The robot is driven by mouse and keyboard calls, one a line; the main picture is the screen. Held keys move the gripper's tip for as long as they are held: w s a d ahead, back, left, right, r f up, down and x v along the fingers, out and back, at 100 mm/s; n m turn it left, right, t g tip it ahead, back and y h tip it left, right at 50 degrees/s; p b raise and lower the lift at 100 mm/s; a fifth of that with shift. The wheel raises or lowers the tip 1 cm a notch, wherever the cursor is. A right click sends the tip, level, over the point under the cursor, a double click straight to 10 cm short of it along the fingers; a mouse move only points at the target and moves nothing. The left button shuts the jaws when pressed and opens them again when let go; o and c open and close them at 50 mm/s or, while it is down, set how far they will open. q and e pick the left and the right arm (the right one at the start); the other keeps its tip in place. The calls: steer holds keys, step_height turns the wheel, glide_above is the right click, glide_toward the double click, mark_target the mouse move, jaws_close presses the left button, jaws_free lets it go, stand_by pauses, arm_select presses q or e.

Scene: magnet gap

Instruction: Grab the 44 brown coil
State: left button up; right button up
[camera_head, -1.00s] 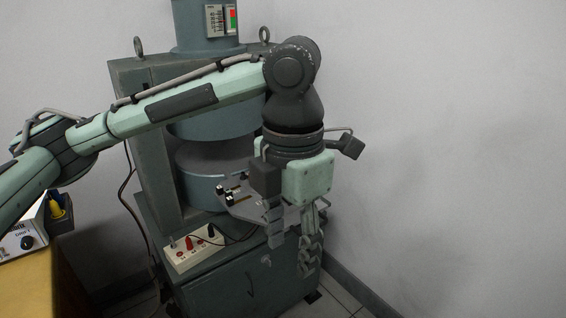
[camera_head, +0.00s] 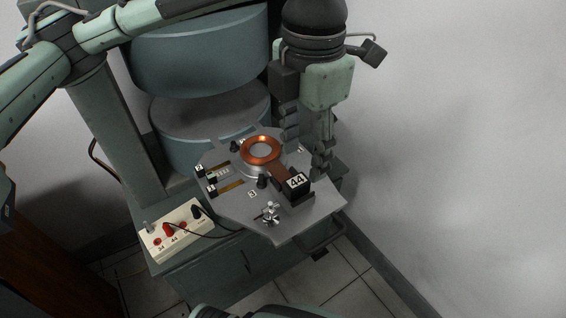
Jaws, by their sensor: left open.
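The brown coil (camera_head: 261,149) is a flat copper-coloured ring on a grey plate (camera_head: 240,207) in front of the magnet. A brown strip runs from it toward the lower right to a black block (camera_head: 295,186) marked 44. My left gripper (camera_head: 306,142) points down just right of the ring and above and behind the block. Its fingers are apart, with nothing seen between them. Whether the fingertips are level with the plate or higher, I cannot tell. My right gripper is not in view.
The magnet's large blue-grey cylinders (camera_head: 203,52) stand behind the plate. A silver knob (camera_head: 269,212) rises near the plate's front edge. A cream terminal box (camera_head: 175,230) with red and black plugs and a cable lies at the lower left. Open floor lies to the front right.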

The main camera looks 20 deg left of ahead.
mark_target(297, 181)
arm_select(q)
steer(key=f, duration=0.4)
steer(key=shift+s+a+f, duration=0.15)
steer(key=shift+a+f, duration=0.25)
steer(key=shift+f, duration=0.5)
jaws_close()
